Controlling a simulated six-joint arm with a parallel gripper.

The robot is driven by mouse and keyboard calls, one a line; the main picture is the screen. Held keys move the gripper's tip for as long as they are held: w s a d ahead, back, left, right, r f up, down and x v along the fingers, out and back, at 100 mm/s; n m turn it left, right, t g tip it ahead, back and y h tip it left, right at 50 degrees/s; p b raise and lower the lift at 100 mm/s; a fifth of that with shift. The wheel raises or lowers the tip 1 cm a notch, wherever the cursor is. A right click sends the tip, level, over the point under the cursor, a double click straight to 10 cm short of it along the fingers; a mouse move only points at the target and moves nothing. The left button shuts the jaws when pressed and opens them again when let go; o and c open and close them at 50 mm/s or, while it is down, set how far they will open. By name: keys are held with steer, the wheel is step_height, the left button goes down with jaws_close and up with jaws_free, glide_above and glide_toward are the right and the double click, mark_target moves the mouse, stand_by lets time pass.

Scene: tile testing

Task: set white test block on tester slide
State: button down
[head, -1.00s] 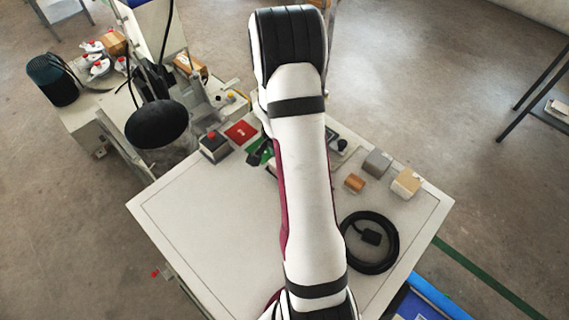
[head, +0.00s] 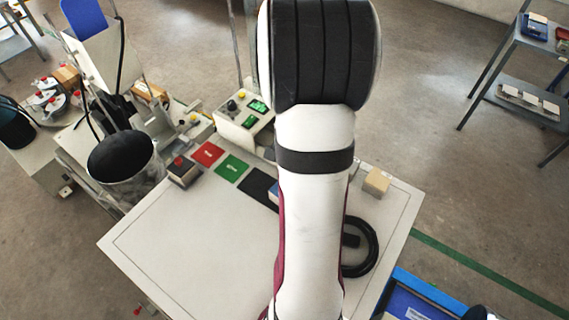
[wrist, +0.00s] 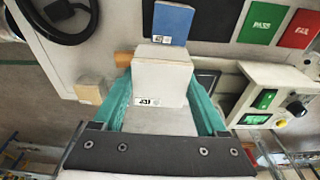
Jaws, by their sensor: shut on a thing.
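A white test block (wrist: 162,82) with a small printed label sits between the teal fingers of my gripper (wrist: 160,78) in the wrist view. The gripper is shut on it. A blue block (wrist: 172,22) with a similar label lies just beyond it, on a black mat. The tester (wrist: 275,92), a pale box with green displays and knobs, is right of the gripper. In the head view the tester (head: 245,115) stands at the table's back edge. My arm hides the gripper and white block there. I cannot clearly make out the slide.
Green PASS (wrist: 263,22) and red FAIL (wrist: 299,28) cards lie beyond the tester. A wooden block (wrist: 123,59) and a cream block (wrist: 91,90) are left of the gripper. A coiled black cable (head: 360,247) lies on the table's right. The table's left front (head: 190,255) is clear.

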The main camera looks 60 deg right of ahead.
steer(key=w+d+f, duration=0.2)
steer(key=w+d, duration=0.8)
steer(key=shift+n, duration=0.3)
steer(key=shift+f, duration=3.25)
steer(key=shift+f, duration=0.25)
jaws_free()
steer(key=shift+r, duration=3)
